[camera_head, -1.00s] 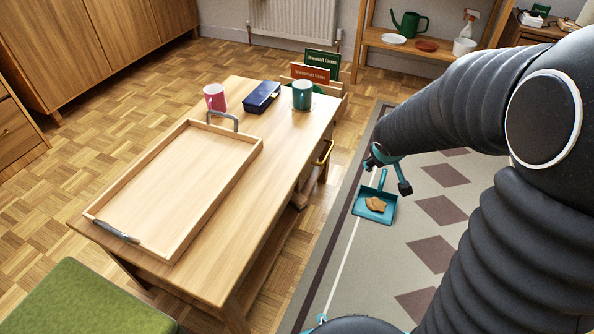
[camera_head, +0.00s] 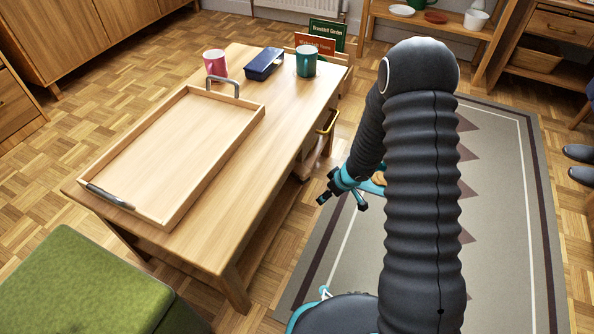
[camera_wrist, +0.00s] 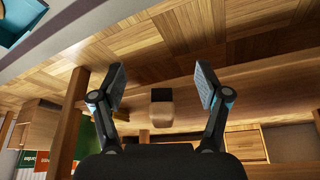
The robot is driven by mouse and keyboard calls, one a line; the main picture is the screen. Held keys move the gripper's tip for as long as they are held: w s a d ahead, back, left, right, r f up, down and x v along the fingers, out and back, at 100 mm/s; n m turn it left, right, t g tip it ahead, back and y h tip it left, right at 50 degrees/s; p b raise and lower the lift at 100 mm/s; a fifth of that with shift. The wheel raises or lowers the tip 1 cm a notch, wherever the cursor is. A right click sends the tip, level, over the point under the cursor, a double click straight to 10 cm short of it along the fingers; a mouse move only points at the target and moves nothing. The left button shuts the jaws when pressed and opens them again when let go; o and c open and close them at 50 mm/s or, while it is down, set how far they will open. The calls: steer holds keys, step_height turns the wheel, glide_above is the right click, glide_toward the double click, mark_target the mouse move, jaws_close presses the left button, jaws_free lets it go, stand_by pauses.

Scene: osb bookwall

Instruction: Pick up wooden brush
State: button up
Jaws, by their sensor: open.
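A small block-shaped thing with a dark end and a light wooden end, which looks like the wooden brush (camera_wrist: 162,108), shows in the middle of the wrist view. It lies at the low wooden shelf under the table. My gripper (camera_wrist: 162,82) is open and empty, its two fingers spread to either side of the brush in that view, with no contact visible. In the head view my gripper (camera_head: 342,196) is low beside the table's right side. I cannot make out the brush clearly there.
The table (camera_head: 240,195) carries a wooden tray (camera_head: 178,212), a pink mug (camera_head: 215,63), a blue case (camera_head: 264,63) and a green mug (camera_head: 307,61). A table leg (camera_wrist: 76,118) stands left in the wrist view. A teal dustpan (camera_wrist: 14,20) lies on the rug (camera_head: 335,270).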

mark_target(307, 173)
steer(key=w+a+p, duration=0.1)
steer(key=w+a, duration=0.2)
steer(key=a, duration=0.1)
steer(key=w+a+p, duration=0.1)
steer(key=w+a, duration=0.3)
steer(key=shift+w+p, duration=0.1)
steer(key=shift+p, duration=0.2)
steer(key=shift+w+f+b, duration=0.15)
steer(key=shift+f+b, duration=0.4)
steer(key=shift+b, duration=0.05)
jaws_close()
steer(key=shift+r+p, duration=0.45)
steer(key=shift+p, duration=0.5)
